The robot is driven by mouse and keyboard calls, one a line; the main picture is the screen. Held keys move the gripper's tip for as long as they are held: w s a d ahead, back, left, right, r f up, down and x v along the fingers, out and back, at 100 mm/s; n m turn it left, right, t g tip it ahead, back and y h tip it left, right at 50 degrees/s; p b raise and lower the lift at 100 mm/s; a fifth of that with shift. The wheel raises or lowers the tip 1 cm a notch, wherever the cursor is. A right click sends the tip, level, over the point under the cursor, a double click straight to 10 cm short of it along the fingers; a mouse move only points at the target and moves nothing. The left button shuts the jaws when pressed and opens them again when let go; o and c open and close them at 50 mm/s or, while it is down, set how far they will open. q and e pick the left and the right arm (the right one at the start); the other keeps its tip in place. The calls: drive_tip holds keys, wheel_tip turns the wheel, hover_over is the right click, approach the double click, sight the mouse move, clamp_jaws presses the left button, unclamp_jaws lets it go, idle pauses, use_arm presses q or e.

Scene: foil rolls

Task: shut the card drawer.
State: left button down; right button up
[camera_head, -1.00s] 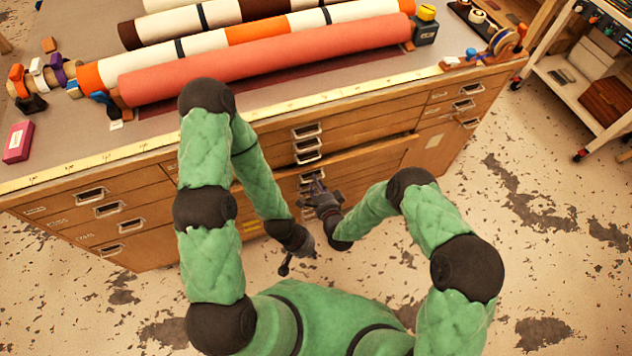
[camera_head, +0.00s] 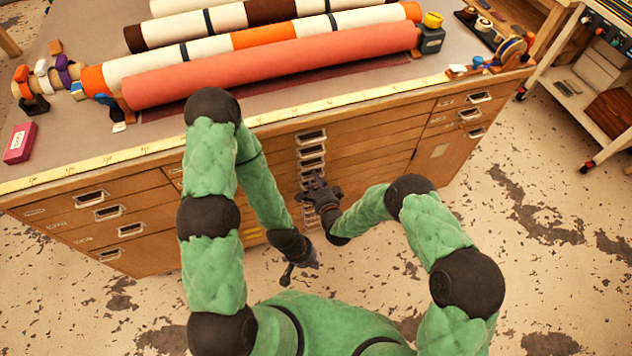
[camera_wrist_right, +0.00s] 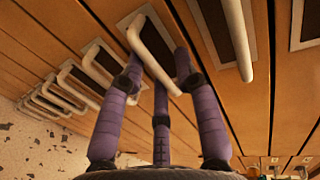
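The card drawer seems to be the wide drawer in the middle stack of the wooden cabinet (camera_head: 385,150), low behind my right gripper. Its front looks flush with the drawers around it. My right gripper (camera_head: 318,188) is at the middle column of handles. In the right wrist view its purple fingers are spread apart, with a metal handle (camera_wrist_right: 152,58) between their tips; I cannot tell whether they touch it. My left gripper (camera_head: 300,271) hangs lower, in front of the cabinet, with its fingers apart and empty.
Foil rolls, including a long red roll (camera_head: 270,67), lie on the cabinet top. A pink box (camera_head: 20,143) and tape rolls stand at the left. A shelf cart (camera_head: 590,90) stands at the right. The floor (camera_head: 540,220) right of my arms is clear.

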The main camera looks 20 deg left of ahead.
drive_tip(key=shift+s, duration=0.15)
drive_tip(key=v, duration=1.2)
idle(0.4)
drive_tip(key=s+d+f+n+g+h, duration=0.2)
drive_tip(key=d+f+g, duration=0.15)
drive_tip(key=d, duration=0.25)
drive_tip(key=s+d+f+n+g+h, duration=0.1)
drive_tip(key=d+f+n+g+h, duration=0.2)
drive_tip(key=d, duration=0.4)
drive_tip(key=s+d+n+g, duration=0.3)
drive_tip(key=s+d+g, duration=0.3)
drive_tip(key=s, duration=0.7)
drive_tip(key=shift+s+d+n+p, duration=0.25)
drive_tip(key=shift+d+n+p, duration=0.15)
drive_tip(key=shift+d, duration=0.05)
drive_tip(key=shift+f, duration=0.15)
